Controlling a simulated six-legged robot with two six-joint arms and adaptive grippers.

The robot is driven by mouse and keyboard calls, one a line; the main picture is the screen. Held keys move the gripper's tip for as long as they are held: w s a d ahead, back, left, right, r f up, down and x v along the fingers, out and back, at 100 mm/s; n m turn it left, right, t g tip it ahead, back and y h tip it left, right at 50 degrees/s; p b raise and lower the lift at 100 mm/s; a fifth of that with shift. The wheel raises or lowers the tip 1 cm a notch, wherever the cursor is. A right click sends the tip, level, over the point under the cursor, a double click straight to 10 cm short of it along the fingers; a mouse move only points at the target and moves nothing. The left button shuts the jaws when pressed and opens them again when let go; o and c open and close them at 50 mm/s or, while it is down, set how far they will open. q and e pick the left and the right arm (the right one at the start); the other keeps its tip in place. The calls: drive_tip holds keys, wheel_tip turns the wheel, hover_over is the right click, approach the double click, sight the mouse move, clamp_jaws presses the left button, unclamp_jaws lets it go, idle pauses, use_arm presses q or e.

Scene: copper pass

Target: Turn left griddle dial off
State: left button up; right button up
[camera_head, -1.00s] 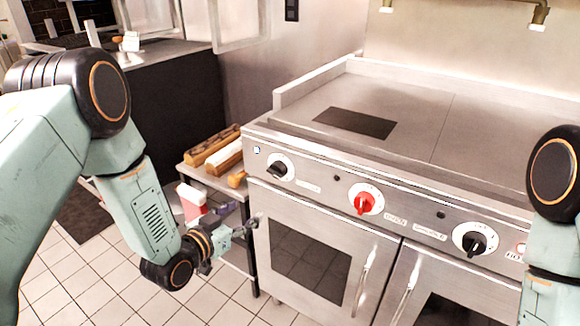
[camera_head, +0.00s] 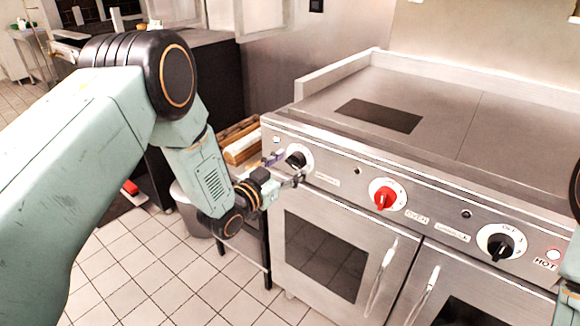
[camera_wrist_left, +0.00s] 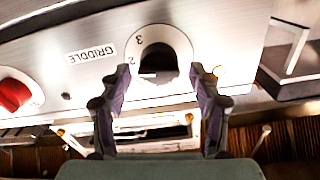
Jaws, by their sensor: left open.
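The left griddle dial (camera_head: 296,159) is a black knob on a white round plate at the left end of the stove's front panel. In the left wrist view the dial (camera_wrist_left: 158,60) shows dark on its plate, with the numbers 2 and 3 and a GRIDDLE label beside it. My left gripper (camera_head: 285,168) is open at the dial. In the wrist view its two fingers (camera_wrist_left: 160,80) stand on either side of the knob, with gaps showing between. Whether they touch it I cannot tell. My right gripper is out of view.
A red dial (camera_head: 384,197) and another black dial (camera_head: 499,243) sit farther right on the panel. Oven doors with vertical handles (camera_head: 382,277) lie below. The flat griddle top (camera_head: 440,115) is bare. A shelf with wooden items (camera_head: 241,146) stands left of the stove.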

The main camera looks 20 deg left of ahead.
use_arm(q)
drive_tip(key=shift+w+d, duration=0.1)
drive_tip(key=shift+d, duration=0.05)
drive_tip(key=shift+c, duration=1.4)
drive_tip(key=c, duration=0.9)
drive_tip(key=shift+o, duration=0.2)
